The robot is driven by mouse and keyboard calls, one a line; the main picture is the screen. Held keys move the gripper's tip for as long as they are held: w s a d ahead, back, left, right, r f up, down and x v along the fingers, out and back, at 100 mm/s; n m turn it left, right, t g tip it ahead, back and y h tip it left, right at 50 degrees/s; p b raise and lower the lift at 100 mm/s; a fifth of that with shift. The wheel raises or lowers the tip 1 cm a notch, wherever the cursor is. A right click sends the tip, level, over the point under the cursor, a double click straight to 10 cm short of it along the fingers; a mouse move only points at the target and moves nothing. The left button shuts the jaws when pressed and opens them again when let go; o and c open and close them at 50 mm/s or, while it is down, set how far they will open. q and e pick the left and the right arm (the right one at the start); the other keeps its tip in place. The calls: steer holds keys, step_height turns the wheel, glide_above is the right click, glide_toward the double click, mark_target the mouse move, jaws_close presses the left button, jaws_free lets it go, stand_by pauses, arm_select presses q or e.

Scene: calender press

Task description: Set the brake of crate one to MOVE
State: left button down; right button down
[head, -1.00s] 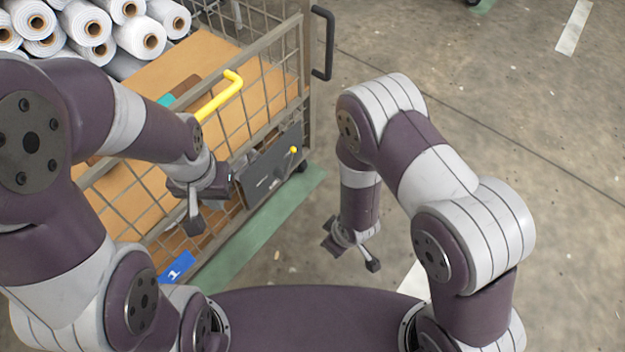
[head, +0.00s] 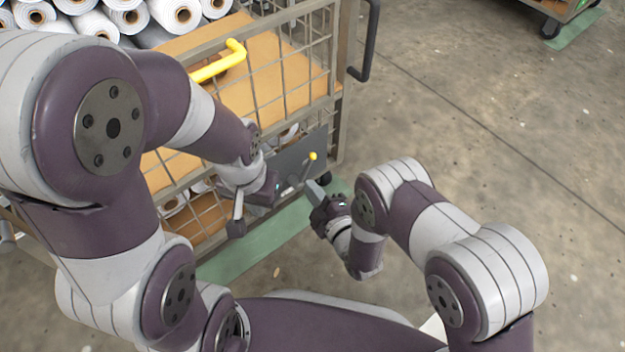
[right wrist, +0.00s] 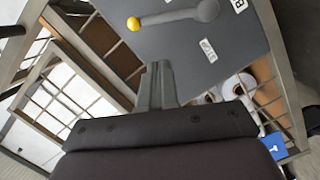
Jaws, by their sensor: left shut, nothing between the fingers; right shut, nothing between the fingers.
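Crate one is a wire cage cart (head: 346,85); a blue tag with a 1 (right wrist: 273,146) shows in the right wrist view. The brake is a grey lever with a yellow knob (head: 313,156) on a dark plate (head: 295,155). In the right wrist view the knob (right wrist: 134,23) is at the left end and the pivot (right wrist: 207,11) at the right. My right gripper (head: 316,190) is shut and empty, its fingertips (right wrist: 157,68) just below the lever, apart from it in the picture. My left gripper (head: 258,203) is shut and empty beside the mesh, left of the lever.
White rolls (head: 175,12) lie at the cage's back left. A yellow handle (head: 220,63) and a black handle (head: 370,40) stick out from the cage. Two small white labels, one (right wrist: 208,50) below the lever, are on the plate. Floor to the right is open.

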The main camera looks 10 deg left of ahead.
mark_target(309, 166)
steer(key=w+a+f+b, duration=0.1)
steer(key=w+b, duration=0.2)
steer(key=w, duration=0.2)
steer(key=shift+w+a+f+b, duration=0.3)
steer(key=shift+f, duration=0.1)
steer(key=shift+w+d+m+p, duration=0.35)
steer(key=shift+m+p, duration=0.15)
steer(key=shift+p, duration=0.2)
steer(key=shift+f, duration=0.2)
stand_by(0.5)
